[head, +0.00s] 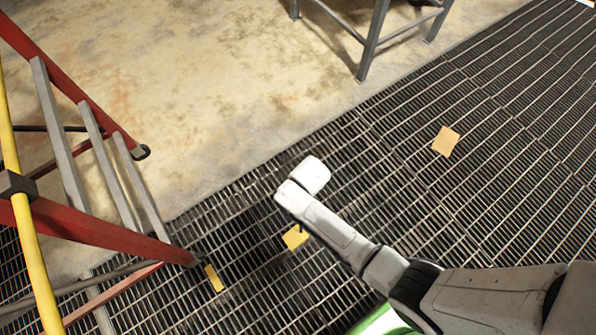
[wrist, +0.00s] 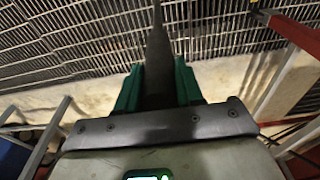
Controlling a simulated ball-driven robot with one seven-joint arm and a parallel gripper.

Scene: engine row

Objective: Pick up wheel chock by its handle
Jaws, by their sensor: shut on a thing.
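My gripper (wrist: 159,82) shows in the wrist view with green fingers shut on a dark grey, tapering piece (wrist: 157,45), which runs up past the fingertips to the top edge. It looks like the wheel chock's handle; I cannot make out a chock body attached to it there. In the head view my white arm hides the gripper. A yellow-tan piece (head: 295,238) shows beside my forearm, partly covered by it; I cannot tell whether it is the chock.
A yellow block (head: 213,278) lies by the foot of a red ladder (head: 130,243) at left. A tan piece (head: 446,141) lies on the metal grating (head: 500,100) at right. A grey metal stand (head: 372,40) stands at the back. The grating around the tan piece is clear.

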